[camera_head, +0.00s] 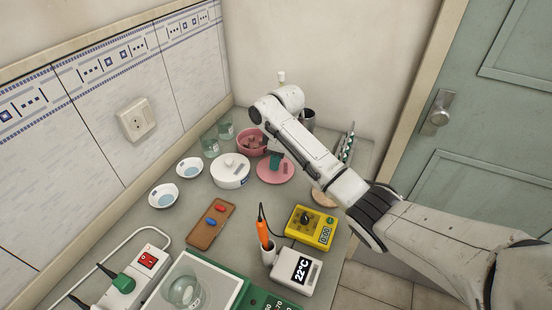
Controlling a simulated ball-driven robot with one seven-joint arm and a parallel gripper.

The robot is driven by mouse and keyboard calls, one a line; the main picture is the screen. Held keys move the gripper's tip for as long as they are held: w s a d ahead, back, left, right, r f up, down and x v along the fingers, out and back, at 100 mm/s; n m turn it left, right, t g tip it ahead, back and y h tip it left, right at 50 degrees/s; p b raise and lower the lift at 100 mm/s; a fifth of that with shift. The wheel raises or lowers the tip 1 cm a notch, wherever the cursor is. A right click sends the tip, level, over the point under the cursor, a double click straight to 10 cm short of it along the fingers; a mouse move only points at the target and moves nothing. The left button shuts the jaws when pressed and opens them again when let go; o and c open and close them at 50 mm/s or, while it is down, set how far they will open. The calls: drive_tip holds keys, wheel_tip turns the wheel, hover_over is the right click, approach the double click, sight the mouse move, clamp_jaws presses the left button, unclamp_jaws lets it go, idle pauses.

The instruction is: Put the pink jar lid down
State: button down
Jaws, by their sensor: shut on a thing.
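The pink jar lid (268,176) is a flat round pink disc right of the white lidded jar, partly covered by my arm. My gripper (276,160) shows only as a small dark teal part at the lid's middle and is shut on the lid. The rest of the gripper is hidden behind my arm. I cannot tell whether the lid touches the bench. The pink jar (246,146) stands open just behind and left of the lid, with brownish pieces inside.
The white lidded jar (231,177) stands close left of the lid. Glass beakers (225,130) stand behind it, and a dark cup (308,118) and a rack (347,146) stand beyond my arm. A yellow meter (311,228) is in front. Some bench between is clear.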

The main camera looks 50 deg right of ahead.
sight(281, 169)
drive_tip(key=c, duration=0.9)
unclamp_jaws()
wheel_tip(281, 169, up, 12)
drive_tip(key=s+p, duration=0.1)
drive_tip(key=shift+s+d+p, duration=0.15)
drive_tip(key=shift+d+p, duration=0.2)
